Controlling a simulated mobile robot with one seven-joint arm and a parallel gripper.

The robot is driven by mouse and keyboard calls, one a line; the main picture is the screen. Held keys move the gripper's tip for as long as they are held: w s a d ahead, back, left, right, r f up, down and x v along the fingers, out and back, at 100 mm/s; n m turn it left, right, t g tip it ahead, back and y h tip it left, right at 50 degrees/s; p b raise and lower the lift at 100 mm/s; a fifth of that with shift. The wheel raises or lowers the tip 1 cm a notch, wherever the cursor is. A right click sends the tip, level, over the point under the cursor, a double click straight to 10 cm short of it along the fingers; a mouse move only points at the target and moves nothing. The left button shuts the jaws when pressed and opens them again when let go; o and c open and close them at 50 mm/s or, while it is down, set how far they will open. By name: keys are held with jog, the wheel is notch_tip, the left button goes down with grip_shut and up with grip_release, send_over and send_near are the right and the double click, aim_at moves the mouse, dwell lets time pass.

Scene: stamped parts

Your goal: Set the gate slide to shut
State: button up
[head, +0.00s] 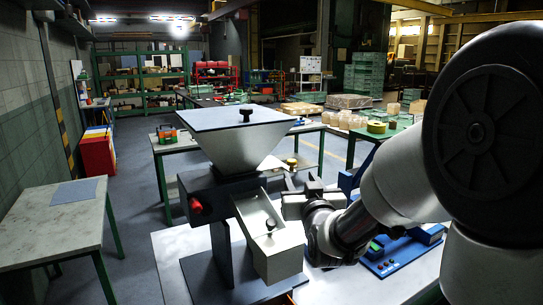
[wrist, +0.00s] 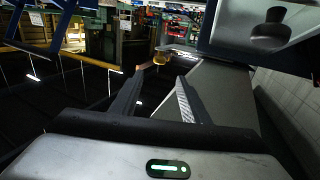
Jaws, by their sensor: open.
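A hopper (head: 235,150) with a pale funnel and a flat lid stands on a dark body, with a sloping metal chute (head: 262,240) in front. A small brass-coloured knob (head: 291,163) shows right of the funnel's foot; it seems to appear in the wrist view (wrist: 160,58) beyond my fingertips. I cannot tell whether it belongs to the gate slide, and the slide's position is unclear. My gripper (head: 300,184) is open and empty, just right of the hopper body and behind the chute. Its fingers show apart in the wrist view (wrist: 157,88).
A red knob (head: 196,206) sticks out on the hopper body's left side. A blue device (head: 385,262) lies on the bench (head: 350,287) right of the hopper, under my arm. A side table (head: 60,222) stands at left.

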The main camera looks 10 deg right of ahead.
jog(key=w+p, duration=0.2)
jog(key=w, duration=1.5)
jog(key=shift+w, duration=0.15)
jog(key=shift+d, duration=0.1)
